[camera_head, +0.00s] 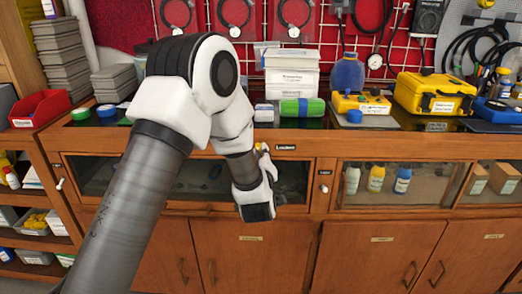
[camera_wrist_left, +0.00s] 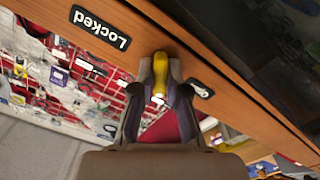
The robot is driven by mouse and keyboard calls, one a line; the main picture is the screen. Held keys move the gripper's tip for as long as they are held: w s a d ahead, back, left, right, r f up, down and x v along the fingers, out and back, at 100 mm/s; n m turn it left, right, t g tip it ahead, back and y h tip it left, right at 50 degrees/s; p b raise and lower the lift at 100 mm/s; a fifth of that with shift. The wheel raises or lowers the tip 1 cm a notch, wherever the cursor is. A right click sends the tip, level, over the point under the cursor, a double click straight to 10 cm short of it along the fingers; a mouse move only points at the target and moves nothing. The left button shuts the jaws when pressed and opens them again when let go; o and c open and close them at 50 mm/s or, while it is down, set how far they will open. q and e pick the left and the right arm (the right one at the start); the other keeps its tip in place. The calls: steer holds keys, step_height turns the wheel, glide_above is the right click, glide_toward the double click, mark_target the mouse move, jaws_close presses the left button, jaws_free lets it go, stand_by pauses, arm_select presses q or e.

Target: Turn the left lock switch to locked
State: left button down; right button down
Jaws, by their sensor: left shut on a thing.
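The left lock switch has a yellow handle (camera_wrist_left: 160,84) on the wooden strip of the cabinet. Its yellow tip (camera_head: 262,147) shows just left of the black "Locked" label (camera_head: 286,147) in the head view. My left gripper (camera_wrist_left: 160,76) is shut on the handle, one finger on each side. In the head view my left gripper (camera_head: 265,158) is largely hidden by its own arm. In the wrist view the "Locked" label (camera_wrist_left: 100,30) is left of the handle and a second label (camera_wrist_left: 201,88) right of it, partly covered by a finger. My right gripper is not in view.
Glass-fronted compartments and wooden doors (camera_head: 380,255) lie below. A small white knob (camera_head: 324,188) is on the post right of my gripper.

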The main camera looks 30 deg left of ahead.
arm_select(q)
steer(key=shift+m+p, duration=5.05)
steer(key=shift+m, duration=2.75)
steer(key=c, duration=1.2)
jaws_free()
